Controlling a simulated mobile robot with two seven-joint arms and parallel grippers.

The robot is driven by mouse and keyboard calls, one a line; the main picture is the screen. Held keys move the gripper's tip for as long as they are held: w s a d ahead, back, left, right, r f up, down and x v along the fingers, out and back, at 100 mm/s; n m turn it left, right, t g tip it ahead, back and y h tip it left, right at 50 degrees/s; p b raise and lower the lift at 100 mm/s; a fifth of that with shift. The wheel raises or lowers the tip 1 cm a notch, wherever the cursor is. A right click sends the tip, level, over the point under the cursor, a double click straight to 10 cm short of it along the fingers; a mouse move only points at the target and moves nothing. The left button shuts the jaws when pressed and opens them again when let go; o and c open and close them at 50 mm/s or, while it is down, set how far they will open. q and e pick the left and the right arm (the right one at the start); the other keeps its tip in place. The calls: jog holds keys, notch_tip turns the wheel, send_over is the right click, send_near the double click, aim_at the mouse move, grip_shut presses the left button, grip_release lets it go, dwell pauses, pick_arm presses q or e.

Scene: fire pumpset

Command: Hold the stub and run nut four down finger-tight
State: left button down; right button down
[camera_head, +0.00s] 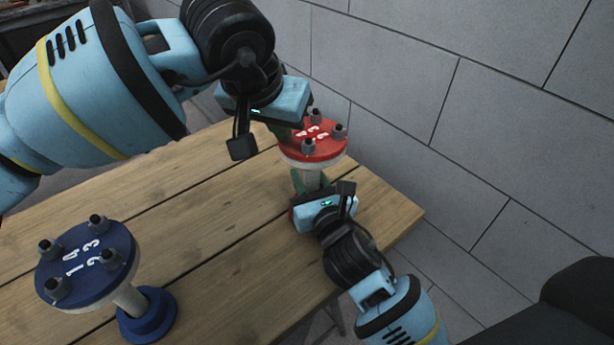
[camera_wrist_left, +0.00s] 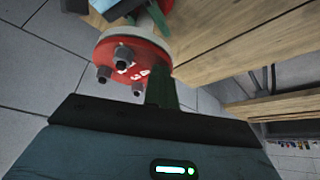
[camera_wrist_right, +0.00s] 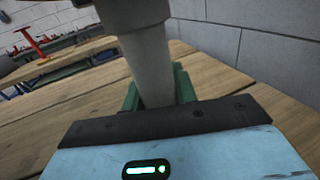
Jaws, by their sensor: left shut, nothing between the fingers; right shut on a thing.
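The stub is a white pipe with a red flange (camera_head: 313,143) on top, standing upright at the table's far end. Bolts with dark nuts (camera_head: 309,146) and white numbers show on its face. My right gripper (camera_head: 307,186) is shut around the pipe (camera_wrist_right: 152,62) below the flange, one green finger on each side. My left gripper (camera_head: 283,131) is shut and empty at the flange's left edge. In the left wrist view its green finger (camera_wrist_left: 162,88) is beside the red flange (camera_wrist_left: 140,60). Three nuts show there; nut four cannot be made out, perhaps behind the finger.
A second stub with a blue flange (camera_head: 86,262) and several bolts stands at the near left on the wooden table (camera_head: 220,220). A grey block wall (camera_head: 420,80) runs close behind the red stub. The table's middle is clear.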

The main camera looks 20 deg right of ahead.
pick_arm(q)
jog(key=shift+w, duration=0.3)
pick_arm(e)
jog(key=shift+s+a+f, duration=0.1)
jog(key=shift+a, duration=0.1)
pick_arm(q)
jog(key=shift+w+a, duration=0.35)
jog(key=shift+a, duration=0.05)
pick_arm(e)
jog(key=shift+f, duration=0.1)
dwell(0.3)
pick_arm(q)
jog(key=shift+s+a, duration=0.15)
dwell(0.3)
jog(key=shift+s+a, duration=0.15)
jog(key=shift+s, duration=0.05)
pick_arm(e)
jog(key=shift+f, duration=0.1)
jog(key=c, duration=1.3)
grip_release()
pick_arm(q)
notch_tip(320, 180, up, 6)
jog(key=shift+f, duration=0.1)
pick_arm(e)
jog(key=shift+o, duration=1.3)
jog(key=shift+d+r, duration=0.1)
jog(key=shift+r, duration=0.1)
